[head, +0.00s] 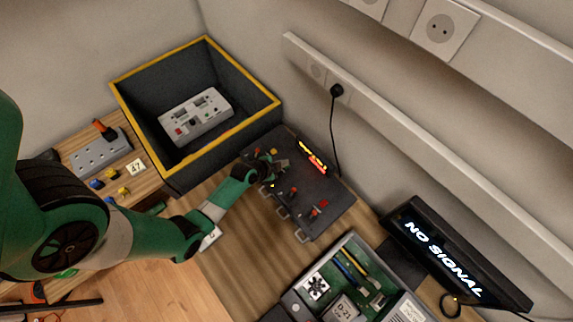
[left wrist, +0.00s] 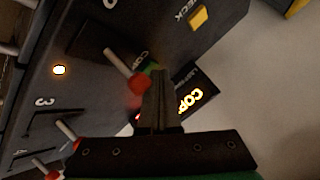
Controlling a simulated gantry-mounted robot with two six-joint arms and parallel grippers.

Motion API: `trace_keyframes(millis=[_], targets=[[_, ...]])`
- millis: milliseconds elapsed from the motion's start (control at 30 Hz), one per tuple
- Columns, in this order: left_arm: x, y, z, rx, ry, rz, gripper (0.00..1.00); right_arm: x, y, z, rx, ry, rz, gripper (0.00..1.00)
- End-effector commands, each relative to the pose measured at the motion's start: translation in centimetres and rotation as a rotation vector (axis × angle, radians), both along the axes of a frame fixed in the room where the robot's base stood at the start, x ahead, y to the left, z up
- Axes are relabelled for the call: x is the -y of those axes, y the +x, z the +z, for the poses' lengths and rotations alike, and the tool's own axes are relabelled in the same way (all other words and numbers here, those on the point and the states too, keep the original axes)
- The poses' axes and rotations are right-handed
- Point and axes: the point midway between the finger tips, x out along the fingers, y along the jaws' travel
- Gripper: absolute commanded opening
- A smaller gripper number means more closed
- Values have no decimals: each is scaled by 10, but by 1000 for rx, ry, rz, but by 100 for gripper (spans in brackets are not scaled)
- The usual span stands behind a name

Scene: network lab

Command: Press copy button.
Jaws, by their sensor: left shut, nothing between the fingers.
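The dark grey duplicator box (head: 335,203) lies on the wooden bench, with a lit orange-red display (head: 312,157). In the left wrist view the display (left wrist: 197,100) shows glowing letters beginning "COP", partly hidden. A green button (left wrist: 153,67) beside a partly covered "COP" label shows at the fingertips, which hide part of it. My left gripper (head: 279,165) is over the box's far left part, below the display. Its fingers (left wrist: 158,73) are shut and empty, and they overlap the green button; contact is hard to tell. My right gripper is not in view.
A red-tipped lever (left wrist: 138,82) stands close beside the fingers. A yellow button (left wrist: 198,17) labelled "...ECK" is nearby. A yellow-rimmed dark bin (head: 229,139), an open computer case (head: 332,267) and a "NO SIGNAL" monitor (head: 440,258) surround the box.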

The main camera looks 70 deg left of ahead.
Motion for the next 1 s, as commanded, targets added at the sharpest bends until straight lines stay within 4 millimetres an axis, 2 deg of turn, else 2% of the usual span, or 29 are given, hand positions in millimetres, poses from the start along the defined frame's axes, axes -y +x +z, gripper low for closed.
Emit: trace_keyframes(millis=[200, 600, 1000], targets=[[0, -1, 14, -1, -1, 0, 0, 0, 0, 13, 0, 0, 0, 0], [0, 0, 16, 0, 0, 0, 0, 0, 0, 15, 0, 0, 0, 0], [0, 0, 56, 0, 0, 0, 0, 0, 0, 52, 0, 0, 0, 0]])
